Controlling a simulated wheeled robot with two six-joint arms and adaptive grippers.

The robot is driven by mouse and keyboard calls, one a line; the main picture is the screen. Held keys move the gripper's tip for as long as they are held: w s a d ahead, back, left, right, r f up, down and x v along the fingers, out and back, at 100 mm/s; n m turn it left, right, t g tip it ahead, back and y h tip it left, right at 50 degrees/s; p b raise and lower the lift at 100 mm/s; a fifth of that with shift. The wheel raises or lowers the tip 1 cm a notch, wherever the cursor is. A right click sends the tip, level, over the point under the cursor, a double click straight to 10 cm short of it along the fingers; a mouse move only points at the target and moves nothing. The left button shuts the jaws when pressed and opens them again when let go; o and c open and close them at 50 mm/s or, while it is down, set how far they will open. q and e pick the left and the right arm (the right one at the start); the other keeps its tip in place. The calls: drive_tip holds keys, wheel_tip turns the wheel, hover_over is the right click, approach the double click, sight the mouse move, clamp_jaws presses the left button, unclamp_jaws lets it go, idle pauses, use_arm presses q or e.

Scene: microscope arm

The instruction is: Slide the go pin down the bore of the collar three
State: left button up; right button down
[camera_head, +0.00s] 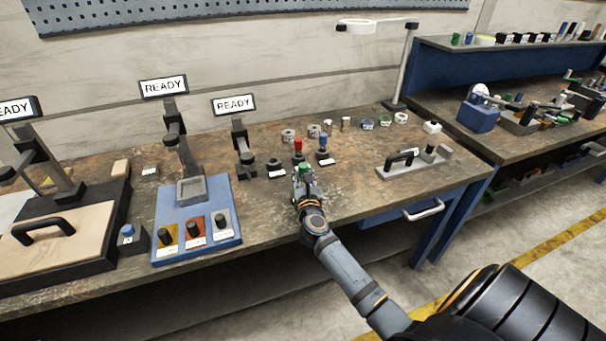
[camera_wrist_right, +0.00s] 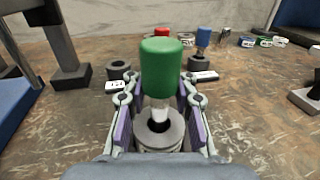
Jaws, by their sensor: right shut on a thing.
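The go pin has a green handle (camera_wrist_right: 160,62) and a pale shank (camera_wrist_right: 158,108); its green top also shows in the head view (camera_head: 304,168). My right gripper (camera_head: 303,180) is shut on this pin, with its fingers (camera_wrist_right: 160,95) on either side of the handle. A grey collar (camera_wrist_right: 174,136) with a dark bore lies just below the pin, between the fingers in the wrist view. The shank's lower end lines up with the bore; I cannot tell how deep it sits. In the head view the gripper hides the collar. My left gripper is not in view.
Behind the gripper stand a red-topped pin (camera_head: 298,145), a blue-topped pin (camera_head: 323,142) and an empty dark holder (camera_head: 276,164). Several loose rings, including one grey ring (camera_head: 288,135), lie further back. A handled fixture (camera_head: 400,172) stands right; a blue station (camera_head: 222,243) stands left.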

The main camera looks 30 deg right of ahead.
drive_tip(key=shift+f+b, duration=1.35)
drive_tip(key=shift+f, duration=0.3)
drive_tip(key=c, duration=1)
unclamp_jaws()
drive_tip(key=v, duration=1.2)
drive_tip(key=shift+r, duration=0.1)
